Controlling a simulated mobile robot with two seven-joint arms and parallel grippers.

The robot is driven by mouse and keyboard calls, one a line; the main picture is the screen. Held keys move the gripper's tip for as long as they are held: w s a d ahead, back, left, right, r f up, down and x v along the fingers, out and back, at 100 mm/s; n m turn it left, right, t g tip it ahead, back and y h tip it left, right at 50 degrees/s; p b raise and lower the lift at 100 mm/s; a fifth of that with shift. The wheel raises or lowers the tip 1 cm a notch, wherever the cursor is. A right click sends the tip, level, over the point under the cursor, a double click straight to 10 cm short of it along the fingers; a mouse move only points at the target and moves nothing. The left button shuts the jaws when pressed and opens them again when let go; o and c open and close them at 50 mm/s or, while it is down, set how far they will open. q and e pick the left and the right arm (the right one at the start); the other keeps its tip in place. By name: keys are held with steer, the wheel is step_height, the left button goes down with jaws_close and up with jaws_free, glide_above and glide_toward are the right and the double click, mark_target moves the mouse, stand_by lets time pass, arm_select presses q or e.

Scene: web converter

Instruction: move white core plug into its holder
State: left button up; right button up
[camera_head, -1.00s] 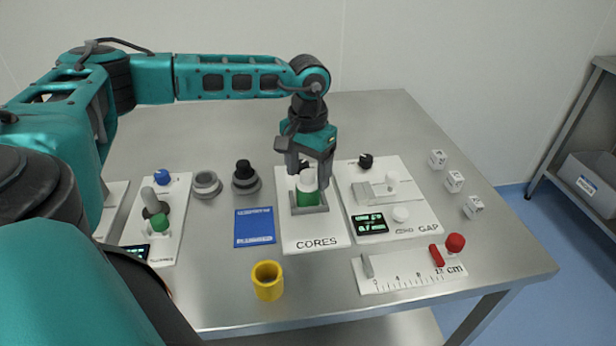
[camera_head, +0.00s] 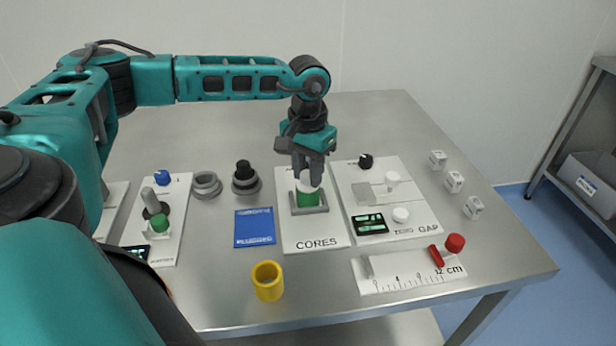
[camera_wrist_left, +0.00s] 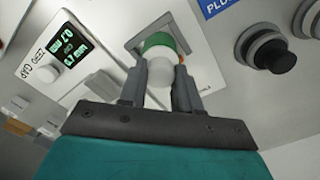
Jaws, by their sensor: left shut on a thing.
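The white core plug (camera_head: 307,184) sits at the top of a green cylinder (camera_head: 308,198) in the grey square holder on the white CORES board (camera_head: 315,236). My left gripper (camera_head: 307,174) comes down from above and is shut on the white plug. In the left wrist view the plug (camera_wrist_left: 160,72) shows between the two fingers, with the green part (camera_wrist_left: 158,41) just beyond it, inside the grey frame (camera_wrist_left: 148,28). Whether the plug and the green part are joined or only touching I cannot tell. My right gripper is not in view.
A blue card (camera_head: 254,227) and a yellow cup (camera_head: 267,281) lie left of and in front of the board. The GAP board (camera_head: 388,203) adjoins it on the right. A ruler board (camera_head: 410,272) is in front right. Grey rings (camera_head: 206,184) stand to the left.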

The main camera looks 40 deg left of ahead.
arm_select(q)
jaws_close()
steer(key=shift+r, duration=0.1)
steer(key=shift+r+p, duration=3.45)
steer(key=shift+r, duration=0.95)
steer(key=shift+f, duration=0.1)
